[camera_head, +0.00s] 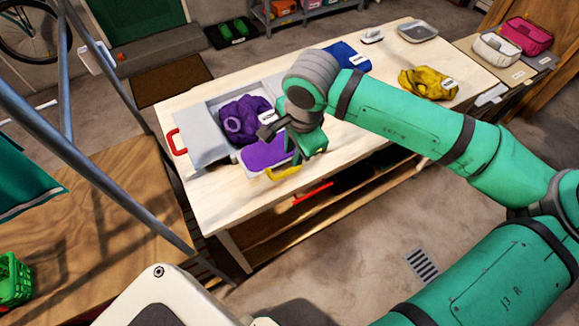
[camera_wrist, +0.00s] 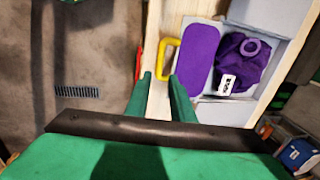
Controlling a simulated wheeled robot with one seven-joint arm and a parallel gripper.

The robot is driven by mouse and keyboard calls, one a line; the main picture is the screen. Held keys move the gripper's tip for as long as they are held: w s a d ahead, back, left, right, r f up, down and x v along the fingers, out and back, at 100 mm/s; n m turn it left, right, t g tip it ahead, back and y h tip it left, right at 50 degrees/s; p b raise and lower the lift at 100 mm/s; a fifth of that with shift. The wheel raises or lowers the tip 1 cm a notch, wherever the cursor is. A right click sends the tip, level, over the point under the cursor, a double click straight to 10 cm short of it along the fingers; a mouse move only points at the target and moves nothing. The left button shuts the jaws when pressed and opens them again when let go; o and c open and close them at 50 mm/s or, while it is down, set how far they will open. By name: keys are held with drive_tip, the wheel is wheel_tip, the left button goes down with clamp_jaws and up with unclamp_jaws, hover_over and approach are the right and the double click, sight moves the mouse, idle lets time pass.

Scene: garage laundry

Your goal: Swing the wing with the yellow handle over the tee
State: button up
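The folding board (camera_head: 205,140) lies on the pale table, with a grey wing at its left that has a red handle (camera_head: 178,142). A bunched purple tee (camera_head: 240,118) with a white tag lies on its middle; the tee also shows in the wrist view (camera_wrist: 240,62). The near wing (camera_head: 262,154) carries a flat purple area with a pale rim. Its yellow handle (camera_head: 284,173) sticks out at the table's front edge and shows in the wrist view (camera_wrist: 166,50). My gripper (camera_wrist: 160,75) is open and empty, its fingertips just short of the yellow handle.
A yellow cloth (camera_head: 428,83), a blue cloth (camera_head: 348,56) and a grey tray (camera_head: 418,30) lie further along the table (camera_head: 365,130). A red handle (camera_head: 313,192) sits below the front edge. A metal post stands at the left, by a wooden bench (camera_head: 110,215).

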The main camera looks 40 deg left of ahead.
sight(289, 171)
drive_tip(key=f, duration=0.3)
drive_tip(key=a+f, duration=0.1)
drive_tip(key=f, duration=0.3)
drive_tip(key=a+f, duration=0.1)
drive_tip(key=f, duration=0.2)
drive_tip(key=shift+w+f, duration=0.2)
drive_tip(key=shift+w, duration=0.15)
clamp_jaws()
